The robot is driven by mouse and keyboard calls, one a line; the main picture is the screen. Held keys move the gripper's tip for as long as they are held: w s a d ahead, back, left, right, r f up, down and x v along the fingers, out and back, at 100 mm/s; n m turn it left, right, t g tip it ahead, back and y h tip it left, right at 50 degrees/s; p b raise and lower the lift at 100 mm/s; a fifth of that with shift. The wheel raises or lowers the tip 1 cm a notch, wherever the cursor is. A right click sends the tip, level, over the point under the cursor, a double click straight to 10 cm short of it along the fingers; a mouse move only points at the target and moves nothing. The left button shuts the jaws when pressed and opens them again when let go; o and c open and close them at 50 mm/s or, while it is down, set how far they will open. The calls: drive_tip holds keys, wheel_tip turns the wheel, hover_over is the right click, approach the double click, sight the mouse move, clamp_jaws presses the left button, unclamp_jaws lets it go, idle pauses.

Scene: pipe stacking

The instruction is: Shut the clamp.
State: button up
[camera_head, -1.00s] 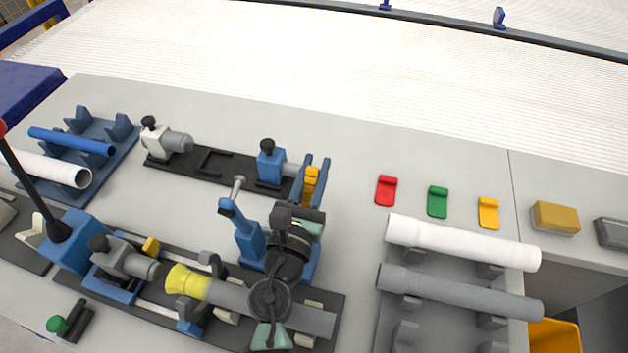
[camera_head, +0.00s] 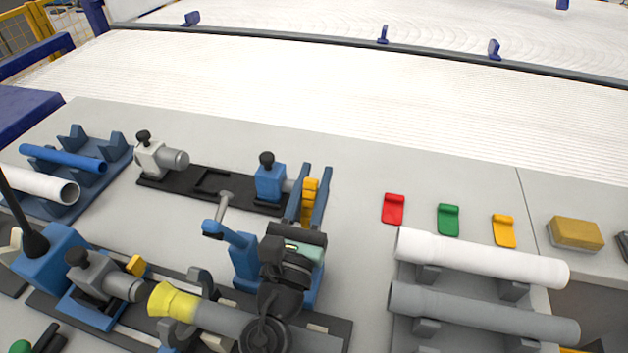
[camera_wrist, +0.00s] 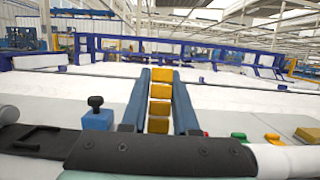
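My gripper (camera_head: 316,173) has two long blue fingers stretching away from its dark palm, with a yellow segmented strip between them. It also shows in the wrist view (camera_wrist: 159,70). The strip fills the gap, so I cannot tell open from shut. A blue upright fixture (camera_head: 240,254) with an angled lever stands close left of my wrist; it may be the clamp. My arm hides its right part. A grey pipe (camera_head: 222,319) with a yellow flared end (camera_head: 172,302) lies at the front, partly behind my arm. Grey jaws (camera_head: 201,284) stand beside it.
A blue block with black knob (camera_head: 270,181) stands on a black rail just left of my fingers. A blue base with a tall black lever (camera_head: 55,255) is at left. Red (camera_head: 393,208), green (camera_head: 448,219) and yellow (camera_head: 504,230) pieces and a white pipe (camera_head: 480,258) lie right.

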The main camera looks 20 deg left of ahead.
sight(308, 204)
drive_tip(key=o, duration=0.3)
drive_tip(key=shift+o, duration=0.2)
drive_tip(key=b+v, duration=0.1)
drive_tip(key=v, duration=0.5)
drive_tip(key=shift+s+f+b, duration=0.15)
drive_tip(key=shift+s+b, duration=0.05)
drive_tip(key=shift+b, duration=0.15)
drive_tip(key=shift+s, duration=0.55)
